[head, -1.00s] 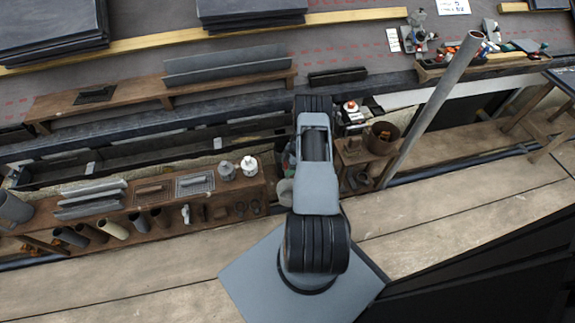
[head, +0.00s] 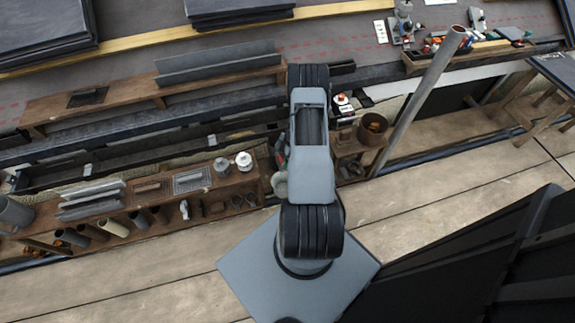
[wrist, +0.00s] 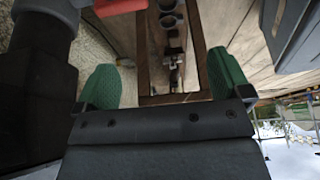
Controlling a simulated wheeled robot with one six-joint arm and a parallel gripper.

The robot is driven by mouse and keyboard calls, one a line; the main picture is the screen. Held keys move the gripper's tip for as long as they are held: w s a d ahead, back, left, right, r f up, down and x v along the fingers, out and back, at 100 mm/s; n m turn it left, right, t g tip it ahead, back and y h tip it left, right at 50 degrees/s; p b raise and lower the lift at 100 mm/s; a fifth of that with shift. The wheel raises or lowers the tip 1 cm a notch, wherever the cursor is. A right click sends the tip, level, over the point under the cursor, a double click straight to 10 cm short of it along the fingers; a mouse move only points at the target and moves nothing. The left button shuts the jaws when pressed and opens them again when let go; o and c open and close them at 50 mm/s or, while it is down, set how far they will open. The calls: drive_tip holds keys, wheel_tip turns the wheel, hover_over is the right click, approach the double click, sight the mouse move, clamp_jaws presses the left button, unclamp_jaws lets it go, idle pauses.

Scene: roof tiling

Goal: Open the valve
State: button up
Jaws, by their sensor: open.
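In the wrist view a red lever-like piece (wrist: 120,6) at the top edge adjoins a grey and black pipe-like body (wrist: 45,50) on the left. It looks like the valve handle, but most of it is cut off. My gripper (wrist: 163,82) is open, with its two green fingertips apart and nothing between them. The red piece lies beyond and to the left of the gap, not gripped. In the head view my arm hides most of the gripper; a bit of green and red (head: 282,152) shows left of the arm, above a pale round pipe end (head: 279,184).
A wooden rack (head: 150,188) with pipes and tools stands left of my arm. A rusty pot (head: 372,128) and a slanted grey pole (head: 425,95) stand right. Slate stacks (head: 240,12) lie at the back. The plank floor (head: 120,285) in front is mostly clear.

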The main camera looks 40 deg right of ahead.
drive_tip(key=s+a+r+p, duration=0.2)
drive_tip(key=s+a+r, duration=0.2)
drive_tip(key=s, duration=0.4)
drive_tip(key=shift+s+a+r, duration=0.3)
drive_tip(key=shift+a+r, duration=0.1)
drive_tip(key=shift+r, duration=0.1)
